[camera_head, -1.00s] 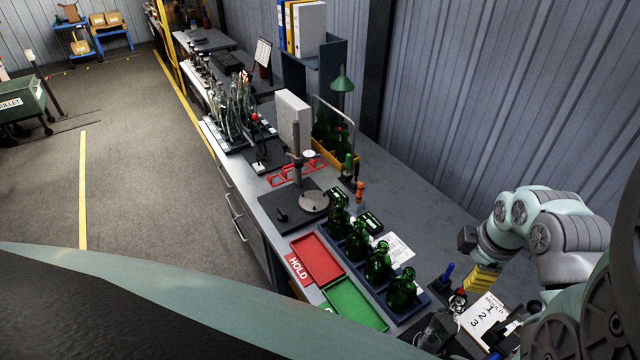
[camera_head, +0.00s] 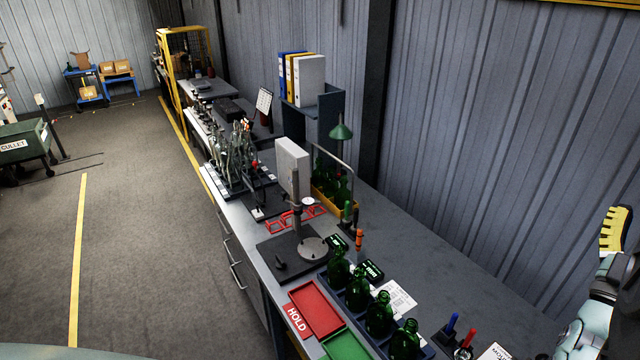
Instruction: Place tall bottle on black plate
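Several green glass bottles (camera_head: 379,314) stand upright in a row in a dark blue tray near the front of the bench. Farther back, several clear, taller-looking bottles (camera_head: 229,158) stand crowded together on a dark base. Which bottle is the tall one is not certain. My gripper (camera_head: 614,230), with a yellow and black part, is raised at the right edge, far from the bottles. Its fingers are not clear and no bottle shows at it.
A red HOLD tray (camera_head: 316,308) and a green tray (camera_head: 347,346) lie beside the bottle row. A yellow crate (camera_head: 330,196) with green bottles, a green lamp (camera_head: 341,131) and red brackets (camera_head: 296,217) stand behind.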

